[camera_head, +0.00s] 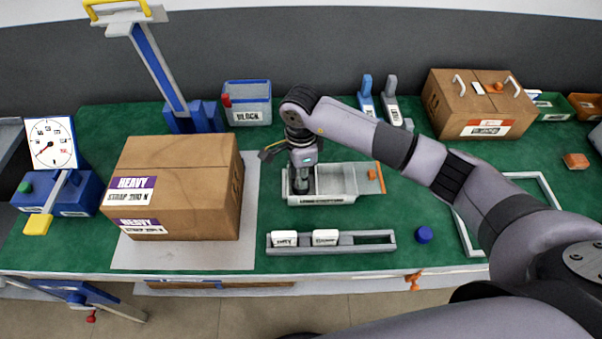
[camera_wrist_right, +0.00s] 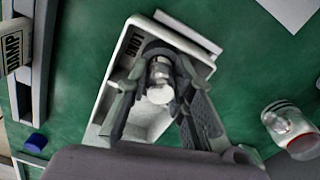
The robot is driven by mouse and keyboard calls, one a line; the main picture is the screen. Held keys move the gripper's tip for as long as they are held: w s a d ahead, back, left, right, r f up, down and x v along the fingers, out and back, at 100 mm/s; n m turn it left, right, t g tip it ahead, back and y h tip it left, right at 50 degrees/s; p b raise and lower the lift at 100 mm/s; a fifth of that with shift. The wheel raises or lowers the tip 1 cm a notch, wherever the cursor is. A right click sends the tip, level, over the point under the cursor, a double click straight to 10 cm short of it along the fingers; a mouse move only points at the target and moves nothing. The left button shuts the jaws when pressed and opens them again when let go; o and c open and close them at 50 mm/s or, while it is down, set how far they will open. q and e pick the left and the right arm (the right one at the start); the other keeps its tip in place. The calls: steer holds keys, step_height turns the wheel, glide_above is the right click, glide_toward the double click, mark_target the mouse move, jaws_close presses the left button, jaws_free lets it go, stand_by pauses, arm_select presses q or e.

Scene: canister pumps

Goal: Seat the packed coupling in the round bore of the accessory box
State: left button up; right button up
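The accessory box (camera_head: 340,185), a light grey open tray with a printed front label, stands mid-table. In the right wrist view the box (camera_wrist_right: 108,118) shows LONG on its rim. My right gripper (camera_head: 302,188) points down into the box's left end. In the right wrist view its fingers (camera_wrist_right: 160,75) flank a pale metallic cylinder (camera_wrist_right: 160,93), likely the coupling, with a dark rounded piece around its far end. Whether the fingers press on it cannot be told. The round bore is not clearly visible. My left gripper is not in view.
A large HEAVY carton (camera_head: 172,190) stands left of the box. A grey rack (camera_head: 370,240) with two white labelled blocks lies in front, beside a blue cap (camera_head: 424,234). A grey bin (camera_head: 247,103) and a handled carton (camera_head: 478,105) stand behind. My right arm crosses the table's right side.

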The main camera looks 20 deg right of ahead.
steer(key=shift+o, duration=0.6)
steer(key=shift+r, duration=0.2)
step_height(320, 180, up, 12)
steer(key=b, duration=0.2)
steer(key=shift+b, duration=0.3)
steer(key=shift+s+f, duration=0.1)
